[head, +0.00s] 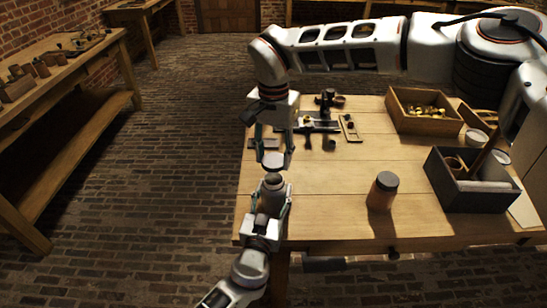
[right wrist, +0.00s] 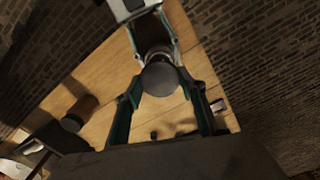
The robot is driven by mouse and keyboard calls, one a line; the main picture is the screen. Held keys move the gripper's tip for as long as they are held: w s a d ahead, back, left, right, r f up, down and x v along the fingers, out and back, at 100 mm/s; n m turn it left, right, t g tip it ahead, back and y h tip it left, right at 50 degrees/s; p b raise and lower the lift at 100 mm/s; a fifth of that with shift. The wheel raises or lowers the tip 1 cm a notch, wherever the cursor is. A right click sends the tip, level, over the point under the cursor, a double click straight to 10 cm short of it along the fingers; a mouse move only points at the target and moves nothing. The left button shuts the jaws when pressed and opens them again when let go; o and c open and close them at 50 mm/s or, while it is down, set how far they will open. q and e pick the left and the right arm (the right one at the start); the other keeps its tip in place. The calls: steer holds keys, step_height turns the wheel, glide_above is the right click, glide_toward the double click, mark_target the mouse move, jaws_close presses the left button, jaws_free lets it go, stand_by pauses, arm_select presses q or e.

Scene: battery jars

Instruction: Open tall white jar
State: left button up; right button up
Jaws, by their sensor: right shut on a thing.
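The tall white jar (head: 273,183) is upright above the left edge of the table, with its pale neck showing at the top. My left gripper (head: 270,205) is around its body from below and shut on it; the fingers hide much of the jar. In the right wrist view the lid (right wrist: 160,78) lies between the fingers and covers most of the jar.
An amber jar with a dark lid (head: 383,190) stands on the table (head: 330,215). A dark box (head: 470,195) and a wooden box with brass pieces (head: 425,125) are at the right. Several small tools (head: 320,125) lie at the back left. The table's front middle is clear.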

arm_select(q)
steer(key=o, duration=0.4)
